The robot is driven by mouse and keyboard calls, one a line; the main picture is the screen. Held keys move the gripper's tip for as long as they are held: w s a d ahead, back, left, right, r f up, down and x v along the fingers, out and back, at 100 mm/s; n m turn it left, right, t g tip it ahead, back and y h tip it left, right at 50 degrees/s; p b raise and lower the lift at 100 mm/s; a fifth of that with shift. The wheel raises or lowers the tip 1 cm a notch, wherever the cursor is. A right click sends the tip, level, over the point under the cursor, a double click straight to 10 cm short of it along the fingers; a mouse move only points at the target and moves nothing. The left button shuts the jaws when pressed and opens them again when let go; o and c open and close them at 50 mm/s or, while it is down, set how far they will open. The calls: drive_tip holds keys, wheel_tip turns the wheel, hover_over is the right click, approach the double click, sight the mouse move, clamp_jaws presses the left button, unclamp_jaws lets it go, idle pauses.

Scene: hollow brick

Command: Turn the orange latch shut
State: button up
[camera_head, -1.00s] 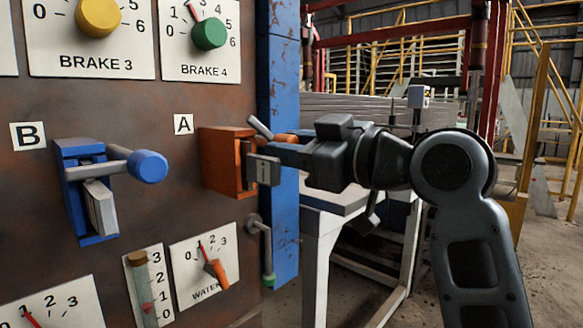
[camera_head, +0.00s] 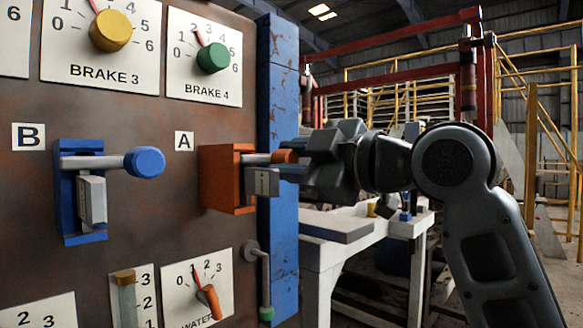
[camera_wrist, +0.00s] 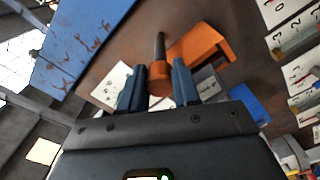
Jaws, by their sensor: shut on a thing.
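The orange latch (camera_head: 222,178) is mounted on the rusty panel under the label A. Its grey bar points out to the right, roughly level, and ends in an orange knob (camera_head: 285,156). My gripper (camera_head: 288,165) is at the knob from the right. In the wrist view my gripper (camera_wrist: 158,84) has its two blue-grey fingers on either side of the orange knob (camera_wrist: 160,74), shut on it. The latch's orange housing (camera_wrist: 200,45) shows beyond the knob. The head view partly hides the fingers behind the gripper body.
A blue latch (camera_head: 80,195) with a blue knob sits left under label B. Above are the yellow (camera_head: 110,31) and green (camera_head: 213,58) brake dials. Below are a water dial (camera_head: 203,290) and a small green-tipped lever (camera_head: 265,285). A blue post (camera_head: 282,100) stands at the panel's right edge.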

drive_tip(key=shift+f, duration=0.1)
idle(0.3)
drive_tip(key=o, duration=1.1)
drive_tip(key=shift+c, duration=0.2)
drive_tip(key=shift+d, duration=0.1)
drive_tip(key=v, duration=0.7)
drive_tip(key=shift+s+d, duration=0.2)
drive_tip(key=shift+s, duration=0.05)
